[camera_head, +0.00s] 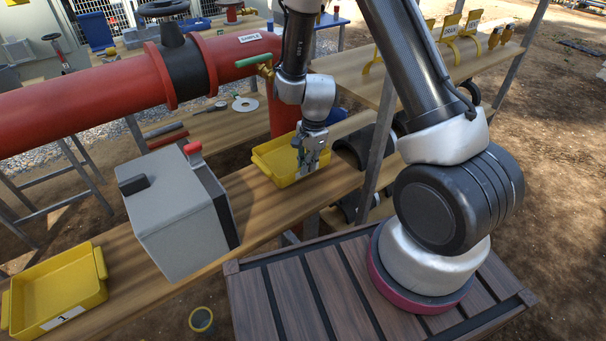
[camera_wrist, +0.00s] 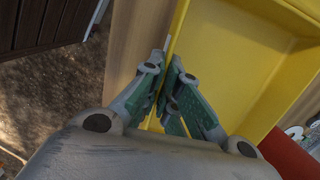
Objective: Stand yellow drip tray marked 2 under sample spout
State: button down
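A yellow drip tray (camera_head: 268,157) sits on the wooden bench, in front of the red upright pipe; I cannot read its number. It also fills the right of the wrist view (camera_wrist: 225,65). My gripper (camera_head: 308,165) is at the tray's near right side wall. In the wrist view my gripper (camera_wrist: 168,72) has its fingers close together, one on each side of the wall, apparently pinching it. The sample spout (camera_head: 266,69), brass with a green handle, sticks out of the red pipe below a SAMPLE label (camera_head: 250,38). In the picture it is above the tray.
A second yellow tray (camera_head: 62,292), marked 1, stands on the bench at lower left. A grey box (camera_head: 180,215) with a red knob stands between the trays. A metal post (camera_head: 380,140) rises right of my gripper. Dark curved pieces (camera_head: 355,150) lie behind it.

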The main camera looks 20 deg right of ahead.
jog(key=shift+f, duration=2.4)
jog(key=c, duration=1.6)
grip_release()
jog(key=shift+f, duration=0.1)
jog(key=shift+c, duration=0.2)
jog(key=s+d+r+n+t, duration=0.1)
jog(key=d+r+n, duration=0.1)
jog(key=r, duration=0.9)
jog(key=s+d+r+n, duration=0.1)
jog(key=d+r, duration=0.1)
jog(key=r, duration=0.9)
jog(key=s+d+r+n+t, duration=0.1)
jog(key=s+d+r+n, duration=0.2)
jog(key=s+r, duration=0.3)
jog(key=s+d+r+n+t+h, duration=0.1)
jog(key=s+d+r+n, duration=0.2)
jog(key=s+r, duration=0.4)
jog(key=s+d+r+n+t, duration=0.1)
jog(key=s+d+r+n, duration=0.1)
jog(key=s+r+n, duration=0.3)
jog(key=s+r, duration=0.1)
jog(key=s, duration=0.1)
jog(key=shift+s+d+r, duration=0.15)
jog(key=shift+s+d, duration=0.15)
jog(key=shift+d, duration=0.1)
